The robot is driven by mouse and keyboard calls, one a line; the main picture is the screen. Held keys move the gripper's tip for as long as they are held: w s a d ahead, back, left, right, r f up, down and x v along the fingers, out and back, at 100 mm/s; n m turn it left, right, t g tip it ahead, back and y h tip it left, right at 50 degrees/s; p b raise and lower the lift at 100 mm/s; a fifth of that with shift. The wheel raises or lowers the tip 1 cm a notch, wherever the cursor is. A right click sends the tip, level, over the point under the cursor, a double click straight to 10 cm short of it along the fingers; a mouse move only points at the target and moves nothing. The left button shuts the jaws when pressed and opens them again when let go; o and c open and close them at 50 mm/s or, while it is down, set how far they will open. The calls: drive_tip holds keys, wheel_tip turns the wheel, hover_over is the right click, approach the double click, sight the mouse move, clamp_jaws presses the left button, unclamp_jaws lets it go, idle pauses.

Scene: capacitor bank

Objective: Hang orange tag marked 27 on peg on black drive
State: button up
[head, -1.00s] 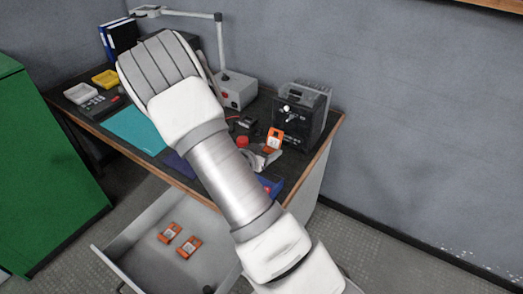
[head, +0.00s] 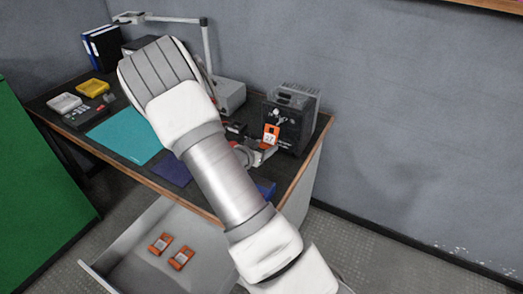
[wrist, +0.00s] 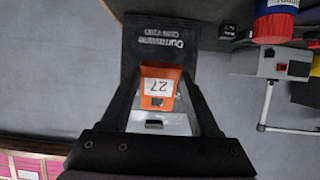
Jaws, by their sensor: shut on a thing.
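The black drive (head: 296,128) stands at the right end of the bench, with a pale peg-like part (head: 277,113) on its front. My gripper (head: 263,147) is shut on the orange tag (head: 270,134), holding it upright just in front of the drive, a little below and left of that part. In the wrist view the tag (wrist: 160,72) sits between the two dark fingers and its white label reads 27, upside down. The drive (wrist: 150,45) with white lettering is beyond it there. The peg does not show in the wrist view, and contact between tag and drive cannot be told.
Two more orange tags (head: 160,243) (head: 181,258) lie in the open drawer (head: 130,250) below the bench. A grey box (head: 230,97) with a lamp arm stands left of the drive. My arm hides the middle of the bench.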

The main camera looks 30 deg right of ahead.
sight(269, 140)
drive_tip(key=shift+w+d+f+b, duration=0.15)
drive_tip(key=shift+w+d, duration=0.2)
drive_tip(key=shift+d, duration=0.25)
drive_tip(key=shift+w+d+b, duration=0.15)
drive_tip(key=shift+w+d, duration=0.15)
drive_tip(key=shift+d, duration=0.3)
drive_tip(key=shift+w+d+f+b, duration=0.15)
drive_tip(key=shift+w+d, duration=0.2)
drive_tip(key=shift+d, duration=0.25)
drive_tip(key=shift+w+d+f+b, duration=0.1)
drive_tip(key=shift+w+d+b, duration=0.2)
drive_tip(key=shift+d, duration=0.15)
drive_tip(key=o, duration=1.4)
